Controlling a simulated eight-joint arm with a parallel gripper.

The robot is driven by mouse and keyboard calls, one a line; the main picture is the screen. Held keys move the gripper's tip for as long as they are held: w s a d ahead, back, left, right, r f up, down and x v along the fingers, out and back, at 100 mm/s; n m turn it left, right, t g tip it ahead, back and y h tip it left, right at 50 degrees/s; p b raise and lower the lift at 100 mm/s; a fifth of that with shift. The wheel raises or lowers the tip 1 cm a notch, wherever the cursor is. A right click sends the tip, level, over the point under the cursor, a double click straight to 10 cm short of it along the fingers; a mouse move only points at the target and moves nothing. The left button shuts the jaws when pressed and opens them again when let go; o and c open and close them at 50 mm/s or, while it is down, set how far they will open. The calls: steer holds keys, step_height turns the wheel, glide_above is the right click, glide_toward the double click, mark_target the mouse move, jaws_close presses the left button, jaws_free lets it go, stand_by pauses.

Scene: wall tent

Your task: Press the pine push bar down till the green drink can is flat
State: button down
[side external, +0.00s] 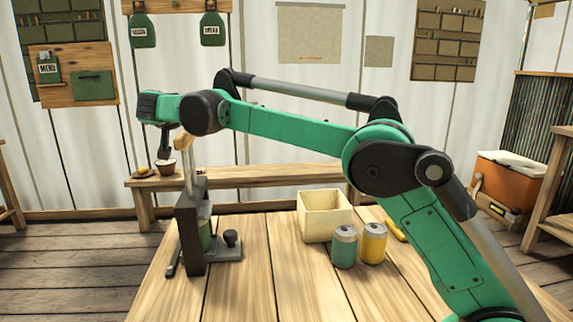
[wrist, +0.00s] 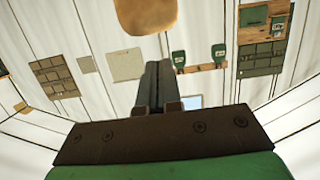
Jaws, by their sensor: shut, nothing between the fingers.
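A dark can press (side external: 190,240) stands at the left of the wooden table. Its pale metal lever rises to the pine push bar (side external: 183,142) at the top. The bar's rounded end (wrist: 147,14) shows at the top of the wrist view, beyond my fingers. A green can (side external: 206,235) stands upright inside the press, partly hidden by its frame, and looks unflattened. My gripper (side external: 165,152) points down just left of the bar in the side view; its fingers (wrist: 156,88) are shut and empty. I cannot tell whether they touch the bar.
A second green can (side external: 345,248) and a yellow can (side external: 374,244) stand at the right beside a cream open box (side external: 325,218). A black knob (side external: 231,238) sits on the press's base. A bench (side external: 250,174) with a small bowl (side external: 166,167) stands behind the table.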

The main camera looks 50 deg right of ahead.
mark_target(187, 163)
steer(key=shift+f, duration=0.8)
step_height(187, 163, down, 8)
steer(key=shift+f, duration=0.1)
stand_by(0.3)
